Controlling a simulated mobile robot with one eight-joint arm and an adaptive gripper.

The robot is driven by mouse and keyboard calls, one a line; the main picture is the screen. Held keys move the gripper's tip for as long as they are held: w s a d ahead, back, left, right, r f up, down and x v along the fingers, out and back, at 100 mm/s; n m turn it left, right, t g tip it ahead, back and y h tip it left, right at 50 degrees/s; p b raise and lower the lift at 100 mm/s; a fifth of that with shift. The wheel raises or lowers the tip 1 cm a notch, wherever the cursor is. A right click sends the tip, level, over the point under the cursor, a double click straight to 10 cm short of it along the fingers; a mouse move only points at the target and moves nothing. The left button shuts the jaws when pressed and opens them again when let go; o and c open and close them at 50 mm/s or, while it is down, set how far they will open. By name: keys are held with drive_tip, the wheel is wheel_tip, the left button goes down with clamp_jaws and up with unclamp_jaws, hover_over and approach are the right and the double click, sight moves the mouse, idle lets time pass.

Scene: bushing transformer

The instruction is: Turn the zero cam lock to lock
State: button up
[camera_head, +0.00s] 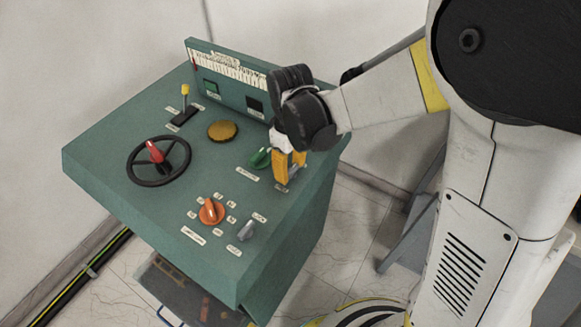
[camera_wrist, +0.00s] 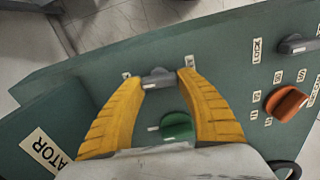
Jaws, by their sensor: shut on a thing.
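My gripper (camera_head: 287,178) is at the right side of the green panel. In the wrist view, the yellow fingers of my gripper (camera_wrist: 161,82) are shut on a small grey knob (camera_wrist: 159,78). The fingertips touch its two ends, and the labels beside it are partly covered. In the head view my fingers mostly hide this knob. A second grey knob (camera_head: 246,231) stands apart near the panel's front edge; it also shows in the wrist view (camera_wrist: 297,45), with a label reading LOCK beside it. I cannot read which knob is named zero cam.
A green knob (camera_head: 260,158) sits close beside my fingers. An orange knob (camera_head: 211,211), a black handwheel (camera_head: 136,168) with a red handle, a yellow-tipped lever (camera_head: 185,100) and a round yellow button (camera_head: 222,130) are farther left. A raised gauge panel (camera_head: 225,77) borders the back.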

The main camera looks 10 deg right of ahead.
sight(291, 169)
drive_tip(key=shift+n, duration=0.5)
drive_tip(key=o, duration=1.2)
wheel_tip(291, 169, up, 12)
drive_tip(key=shift+s+d, duration=0.1)
drive_tip(key=s+d+r+m+t, duration=0.2)
drive_tip(key=s+d+m+t, duration=0.5)
drive_tip(key=s+d+m, duration=0.3)
drive_tip(key=s+d, duration=0.1)
drive_tip(key=d, duration=0.2)
drive_tip(key=shift+d+m, duration=0.3)
drive_tip(key=shift+d, duration=0.05)
